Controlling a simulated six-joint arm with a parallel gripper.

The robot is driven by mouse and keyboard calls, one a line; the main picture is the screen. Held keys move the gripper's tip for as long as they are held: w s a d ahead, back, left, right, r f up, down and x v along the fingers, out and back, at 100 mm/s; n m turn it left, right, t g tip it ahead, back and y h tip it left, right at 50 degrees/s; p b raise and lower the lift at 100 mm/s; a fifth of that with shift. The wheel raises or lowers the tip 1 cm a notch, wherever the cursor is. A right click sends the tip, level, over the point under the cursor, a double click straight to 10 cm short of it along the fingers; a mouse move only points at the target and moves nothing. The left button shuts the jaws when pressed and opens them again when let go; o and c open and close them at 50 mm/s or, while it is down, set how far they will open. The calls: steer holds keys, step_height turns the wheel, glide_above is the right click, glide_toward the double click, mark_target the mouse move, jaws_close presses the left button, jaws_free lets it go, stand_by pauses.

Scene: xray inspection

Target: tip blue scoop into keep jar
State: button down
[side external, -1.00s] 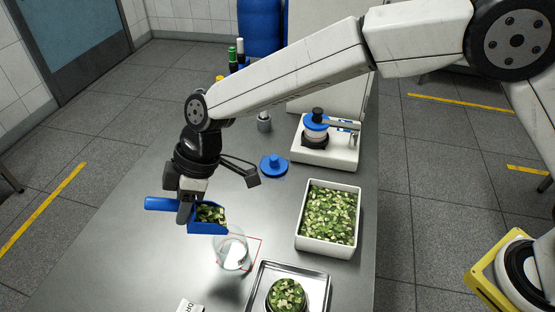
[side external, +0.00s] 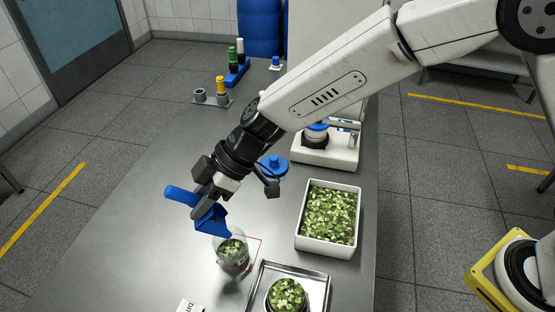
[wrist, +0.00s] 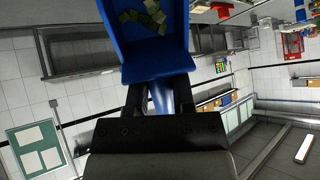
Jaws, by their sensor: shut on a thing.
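The blue scoop (side external: 213,222) is in my gripper (side external: 206,204), which is shut on it. The scoop is tilted steeply, mouth down, over the rim of the clear glass jar (side external: 243,262). Green and pale pieces lie in the jar. In the wrist view the scoop's blue bowl (wrist: 158,57) fills the top middle, with a few green and pale bits (wrist: 146,16) still in it. The jar stands by a red outlined square on the steel table. Whether the scoop touches the jar's rim cannot be told.
A white bin (side external: 330,217) of leafy mix stands right of the jar. A metal tray (side external: 262,276) holding a filled round dish (side external: 286,296) is close in front. A blue lid (side external: 275,166) and white instrument (side external: 328,153) are behind. The table's left side is clear.

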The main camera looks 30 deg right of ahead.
steer(key=shift+s+d+r+y, duration=0.15)
steer(key=shift+d+r+y, duration=0.05)
steer(key=shift+d+y, duration=0.35)
steer(key=shift+a, duration=0.2)
stand_by(0.7)
steer(key=shift+s+a+f+g+h, duration=0.15)
steer(key=shift+a+f+g+h, duration=0.2)
steer(key=shift+a+h, duration=0.3)
steer(key=shift+w+a+f+h, duration=0.25)
steer(key=shift+a+h, duration=0.15)
steer(key=shift+h, duration=0.3)
steer(key=shift+w+a+h, duration=0.2)
steer(key=shift+w+h, duration=0.05)
steer(key=shift+h, duration=0.25)
steer(key=shift+w+a+r, duration=0.1)
steer(key=shift+a, duration=0.1)
